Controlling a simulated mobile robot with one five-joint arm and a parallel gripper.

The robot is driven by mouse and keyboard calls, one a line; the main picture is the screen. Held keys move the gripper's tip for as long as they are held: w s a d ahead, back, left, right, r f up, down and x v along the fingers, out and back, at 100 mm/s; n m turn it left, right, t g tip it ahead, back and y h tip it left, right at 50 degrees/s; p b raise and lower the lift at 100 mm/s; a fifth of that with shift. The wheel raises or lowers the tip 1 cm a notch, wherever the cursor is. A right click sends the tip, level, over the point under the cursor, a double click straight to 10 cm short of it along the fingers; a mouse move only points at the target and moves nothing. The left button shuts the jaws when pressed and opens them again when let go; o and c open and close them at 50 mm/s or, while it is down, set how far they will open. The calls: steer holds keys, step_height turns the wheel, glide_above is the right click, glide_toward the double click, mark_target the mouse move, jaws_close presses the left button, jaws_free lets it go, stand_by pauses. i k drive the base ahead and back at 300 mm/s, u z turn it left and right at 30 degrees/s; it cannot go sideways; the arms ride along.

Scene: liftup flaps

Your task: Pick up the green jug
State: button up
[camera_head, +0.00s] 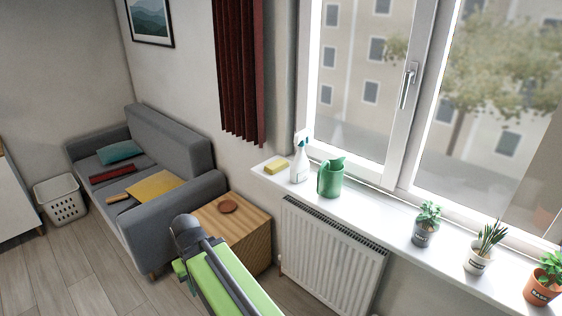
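The green jug (330,179) stands upright on the white window sill (384,211), just right of a white spray bottle. My green and black arm reaches up from the bottom of the head view. Its dark end, where my gripper (184,226) is, lies in front of the wooden side table, left of the jug and lower in the picture, well apart from it. I cannot make out the fingers or whether they are open. Nothing can be seen held there.
A spray bottle (300,160) and a yellow sponge (276,167) stand left of the jug. Potted plants (426,224) line the sill to the right. A radiator (330,260) is below the sill. A wooden side table (250,222) and grey sofa (172,148) are left.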

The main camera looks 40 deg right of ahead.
mark_target(330, 174)
steer(key=u, duration=0.1)
steer(key=i, duration=1.05)
steer(key=u, duration=0.15)
